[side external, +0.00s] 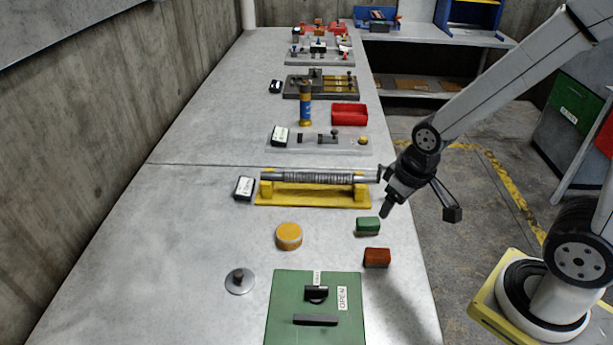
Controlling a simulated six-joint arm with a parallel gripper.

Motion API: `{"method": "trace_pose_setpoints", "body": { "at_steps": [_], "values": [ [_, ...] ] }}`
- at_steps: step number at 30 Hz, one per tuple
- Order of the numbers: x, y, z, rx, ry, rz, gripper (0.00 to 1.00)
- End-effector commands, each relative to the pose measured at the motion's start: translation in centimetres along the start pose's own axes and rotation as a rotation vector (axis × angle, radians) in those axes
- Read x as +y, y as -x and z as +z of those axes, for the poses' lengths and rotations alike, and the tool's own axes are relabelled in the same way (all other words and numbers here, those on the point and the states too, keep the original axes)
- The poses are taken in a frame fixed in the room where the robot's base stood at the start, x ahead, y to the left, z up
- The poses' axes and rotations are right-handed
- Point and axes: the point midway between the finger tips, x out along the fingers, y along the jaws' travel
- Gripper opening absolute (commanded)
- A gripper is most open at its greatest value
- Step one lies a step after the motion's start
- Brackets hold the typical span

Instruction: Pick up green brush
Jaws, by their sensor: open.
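The green brush (368,226) is a small green block lying on the grey table near its right edge. A similar red-brown block (377,258) lies just below it in the picture. My gripper (419,211) is open and empty, to the right of the green brush and a little above it. One finger points down close to the brush and the other sticks out to the right past the table edge. The gripper and brush look apart, though the exact gap is hard to tell.
A yellow stand (315,195) with a grey rod lies behind the brush. An orange round tin (289,236) and a metal disc with a knob (240,281) stand to the left. A green panel marked OPEN (340,325) is in front. Bare table lies between them.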

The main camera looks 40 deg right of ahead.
Motion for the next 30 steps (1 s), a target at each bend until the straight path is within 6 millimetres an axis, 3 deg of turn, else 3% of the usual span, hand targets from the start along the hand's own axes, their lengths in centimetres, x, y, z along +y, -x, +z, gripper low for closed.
{"method": "trace_pose_setpoints", "body": {
  "at_steps": [3,5,6,20,30],
  "values": [
    [0.0,0.0,0.0,0.000,0.000,0.000,0.65],
    [0.0,0.0,0.0,0.000,0.000,0.000,0.84],
    [0.0,0.0,0.0,0.000,0.000,0.000,0.88],
    [0.1,-0.1,-0.2,-0.005,-0.050,0.001,0.88],
    [0.6,-1.2,-1.3,-0.042,-0.410,0.012,0.88]
  ]
}}
